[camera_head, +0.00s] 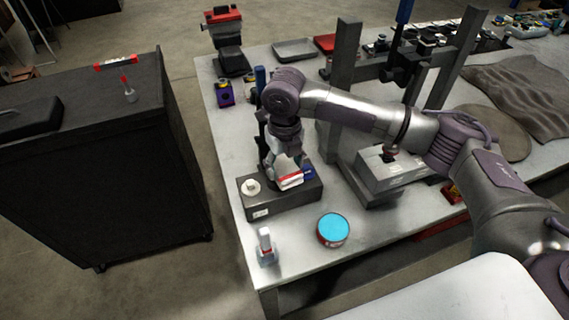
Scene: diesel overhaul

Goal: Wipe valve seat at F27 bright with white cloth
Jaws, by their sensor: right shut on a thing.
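My right gripper (277,172) reaches in from the right and points down over a dark block (300,199) near the table's left edge. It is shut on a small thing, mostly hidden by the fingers. A small white piece with a red edge (291,181) shows at the fingertips, just above or touching the block's top; I cannot tell for sure that it is the white cloth. A blue piece (308,171) is beside it. A pale round part (251,187) sits on the block's left end. The F27 mark and the valve seat cannot be made out. My left gripper is not in view.
A round tin with a blue top (333,228) and a small grey-white object (266,246) stand in front of the block. A grey box (393,170) and a dark press frame (345,75) stand to the right. A black cabinet (95,170) is left, across a floor gap.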

